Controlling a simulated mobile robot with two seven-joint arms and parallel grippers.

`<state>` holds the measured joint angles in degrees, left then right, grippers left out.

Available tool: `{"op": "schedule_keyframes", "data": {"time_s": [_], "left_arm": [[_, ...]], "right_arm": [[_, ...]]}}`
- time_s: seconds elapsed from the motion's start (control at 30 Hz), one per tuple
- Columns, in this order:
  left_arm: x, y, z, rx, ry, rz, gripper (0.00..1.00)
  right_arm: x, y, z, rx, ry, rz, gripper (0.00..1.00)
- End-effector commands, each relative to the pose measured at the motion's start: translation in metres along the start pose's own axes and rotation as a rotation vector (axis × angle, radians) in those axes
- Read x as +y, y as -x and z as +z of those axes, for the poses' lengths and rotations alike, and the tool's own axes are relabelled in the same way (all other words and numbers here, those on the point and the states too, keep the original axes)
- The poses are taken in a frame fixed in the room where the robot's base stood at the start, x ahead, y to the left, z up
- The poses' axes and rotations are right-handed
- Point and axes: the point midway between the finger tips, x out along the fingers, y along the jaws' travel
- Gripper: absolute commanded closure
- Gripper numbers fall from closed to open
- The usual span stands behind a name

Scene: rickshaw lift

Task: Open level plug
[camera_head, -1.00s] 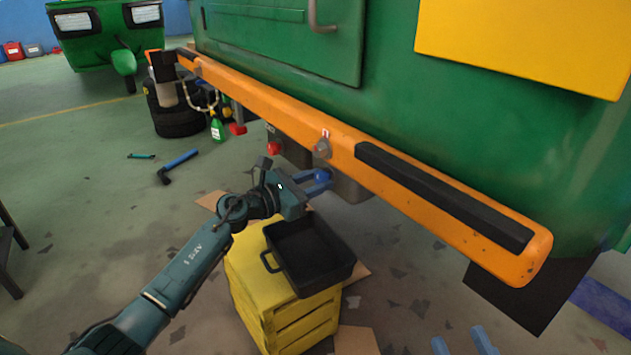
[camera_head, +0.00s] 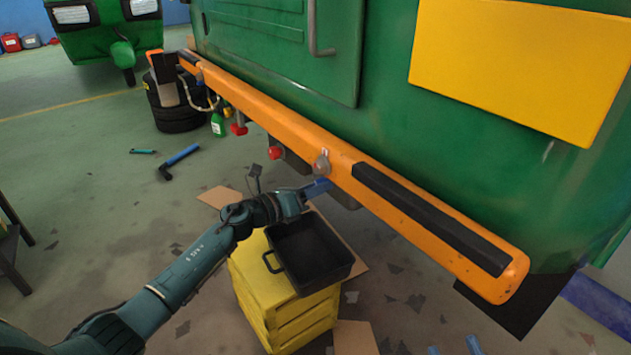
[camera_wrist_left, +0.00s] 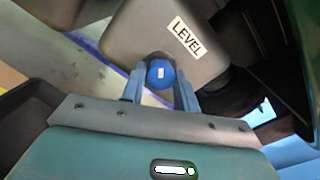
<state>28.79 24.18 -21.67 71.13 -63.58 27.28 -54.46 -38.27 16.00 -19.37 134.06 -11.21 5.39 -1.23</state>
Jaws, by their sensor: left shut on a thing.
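The level plug (camera_wrist_left: 161,74) is a round blue knob on a grey housing (camera_wrist_left: 195,45) with a white LEVEL label, seen in the left wrist view. My left gripper (camera_wrist_left: 160,88) has its two blue fingers on either side of the plug, shut on it. In the head view my left gripper (camera_head: 318,187) reaches under the orange bumper (camera_head: 330,155), and the plug is hidden there. At the bottom edge of the head view, blue fingertips of my right gripper (camera_head: 455,348) show, apart from everything else.
A black tray (camera_head: 310,255) sits on a yellow crate (camera_head: 285,305) below my left gripper. A red knob (camera_head: 275,153) is under the bumper to the left. The green vehicle (camera_head: 385,110) fills the upper right. The floor at left is mostly open, with a blue-handled tool (camera_head: 180,157).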

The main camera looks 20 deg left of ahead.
Motion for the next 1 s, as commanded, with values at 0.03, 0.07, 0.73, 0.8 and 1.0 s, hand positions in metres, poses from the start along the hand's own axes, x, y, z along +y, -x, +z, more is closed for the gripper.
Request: {"op": "schedule_keyframes", "data": {"time_s": [0.03, 0.07, 0.73, 0.8, 1.0], "left_arm": [[-0.001, 0.0, 0.002, 0.002, 0.048, 0.002, 0.93], [-0.001, 0.0, 0.002, 0.002, 0.076, 0.002, 0.93], [-0.002, 0.0, 0.003, 0.001, 0.712, 0.002, 0.93], [-0.002, 0.0, 0.002, 0.001, 0.778, 0.002, 0.93], [-0.003, 0.0, 0.003, 0.001, 0.969, 0.001, 0.93]], "right_arm": [[0.001, 0.001, -0.003, -0.007, 0.005, 0.0, 0.64], [0.0, 0.002, -0.003, -0.01, 0.008, 0.0, 0.64], [0.016, 0.007, 0.005, -0.321, -0.092, 0.032, 0.64], [0.016, 0.008, 0.005, -0.349, -0.102, 0.03, 0.64], [0.017, 0.013, 0.005, -0.427, -0.131, 0.022, 0.64]]}}
